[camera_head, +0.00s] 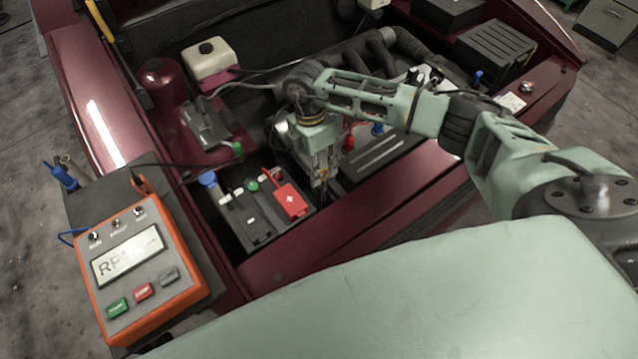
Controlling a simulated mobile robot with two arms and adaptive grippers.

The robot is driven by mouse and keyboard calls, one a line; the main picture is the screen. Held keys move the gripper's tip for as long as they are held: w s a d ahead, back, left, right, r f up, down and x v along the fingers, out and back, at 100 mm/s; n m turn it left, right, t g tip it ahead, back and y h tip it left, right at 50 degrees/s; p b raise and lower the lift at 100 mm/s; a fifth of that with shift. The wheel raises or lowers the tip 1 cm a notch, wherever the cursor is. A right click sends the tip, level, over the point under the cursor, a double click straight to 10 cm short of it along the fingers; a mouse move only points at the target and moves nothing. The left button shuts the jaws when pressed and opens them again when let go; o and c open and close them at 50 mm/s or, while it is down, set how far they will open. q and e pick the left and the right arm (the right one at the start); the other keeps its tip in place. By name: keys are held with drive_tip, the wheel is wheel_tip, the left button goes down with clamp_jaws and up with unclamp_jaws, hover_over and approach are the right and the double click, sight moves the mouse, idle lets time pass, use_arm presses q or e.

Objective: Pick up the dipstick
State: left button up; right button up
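My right arm reaches in from the right across the open engine bay. My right gripper (322,180) points down into the bay, just right of the battery with the red cover. Its fingers are small and dark against the engine, and I cannot tell whether they are open or shut. A small yellowish spot shows at the fingertips, but I cannot make out what it is. I cannot make out the dipstick clearly; the gripper and arm hide part of the engine. My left gripper is not in view.
A black battery (257,215) with a red terminal cover (291,201) sits at the front of the bay. An orange RPM meter (139,270) stands at the left. A white reservoir (210,60) is at the back. The dark red front body edge (300,262) lies between my base and the engine.

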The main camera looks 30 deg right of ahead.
clamp_jaws()
use_arm(q)
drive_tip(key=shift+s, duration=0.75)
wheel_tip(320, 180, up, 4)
drive_tip(key=p, duration=0.4)
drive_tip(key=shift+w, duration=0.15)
use_arm(e)
wheel_tip(320, 180, up, 29)
drive_tip(key=shift+f, duration=0.2)
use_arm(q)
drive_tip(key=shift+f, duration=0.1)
